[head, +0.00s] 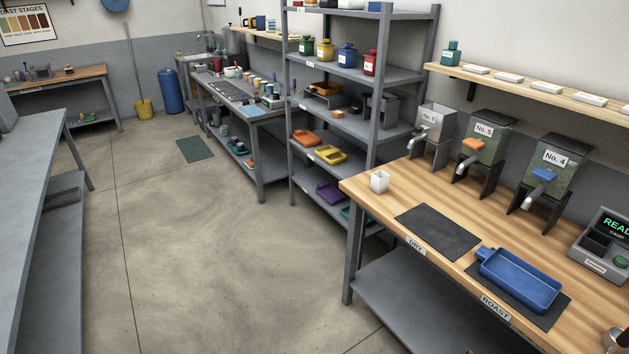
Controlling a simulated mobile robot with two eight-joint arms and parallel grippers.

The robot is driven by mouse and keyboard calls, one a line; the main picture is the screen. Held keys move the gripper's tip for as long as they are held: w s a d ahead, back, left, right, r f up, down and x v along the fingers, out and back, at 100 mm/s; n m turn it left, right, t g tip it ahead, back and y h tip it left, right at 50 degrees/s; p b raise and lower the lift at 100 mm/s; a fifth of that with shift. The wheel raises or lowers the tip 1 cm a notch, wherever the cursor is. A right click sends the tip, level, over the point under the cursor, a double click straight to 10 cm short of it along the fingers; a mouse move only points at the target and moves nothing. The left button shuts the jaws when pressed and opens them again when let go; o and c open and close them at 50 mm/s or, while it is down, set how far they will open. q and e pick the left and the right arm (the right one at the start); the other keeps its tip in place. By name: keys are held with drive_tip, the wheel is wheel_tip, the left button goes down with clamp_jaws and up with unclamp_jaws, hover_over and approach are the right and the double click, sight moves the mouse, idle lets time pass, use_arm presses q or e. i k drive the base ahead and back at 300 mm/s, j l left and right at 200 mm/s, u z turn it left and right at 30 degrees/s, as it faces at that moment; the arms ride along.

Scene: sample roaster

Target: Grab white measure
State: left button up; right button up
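The white measure (380,182) is a small white cup. It stands upright near the left end of the wooden bench (400,205), left of the dark mat marked DRY. Nothing touches it. Neither of my grippers shows in the head view.
On the bench are a dark mat (437,231), a blue tray (520,278) on a second mat, several hoppers with spouts such as No. 4 (550,170), and a display device (603,245). A grey shelf rack (381,90) stands behind the bench's left end. The floor (220,270) to the left is clear.

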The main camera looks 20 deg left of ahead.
sight(379, 182)
drive_tip(key=u, duration=0.25)
drive_tip(key=i+u, duration=0.3)
drive_tip(key=i, duration=1.65)
